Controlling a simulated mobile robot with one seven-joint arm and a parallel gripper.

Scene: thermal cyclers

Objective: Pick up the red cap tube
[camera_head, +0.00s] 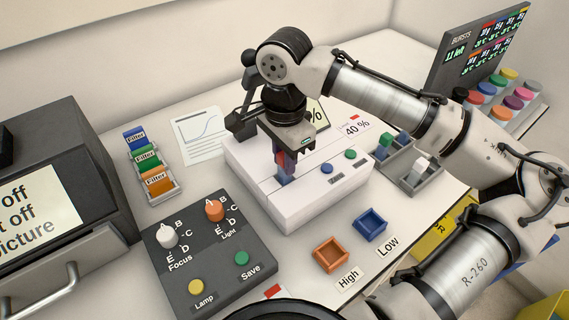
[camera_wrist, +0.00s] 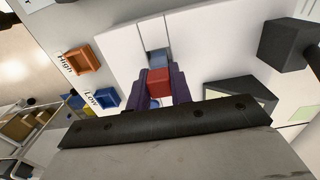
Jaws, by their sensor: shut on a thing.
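My gripper (camera_head: 286,172) points down over the white machine (camera_head: 257,203). In the wrist view, its two dark purple fingers (camera_wrist: 159,88) are shut on a red block-shaped cap (camera_wrist: 160,76), which I take to be the red cap tube. The red cap also shows as a small patch between the fingers in the head view (camera_head: 280,157). A blue-grey part (camera_wrist: 158,58) shows just beyond the cap, by a slot in the machine's top. I cannot tell whether it belongs to the tube, or whether the tube is clear of the machine.
An orange tray (camera_head: 331,254) marked High and a blue tray (camera_head: 370,225) marked Low stand in front of the machine. A grey rack (camera_head: 421,180) with coloured blocks stands at right. A dark control panel (camera_head: 209,258) and a filter holder (camera_head: 155,189) stand at left.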

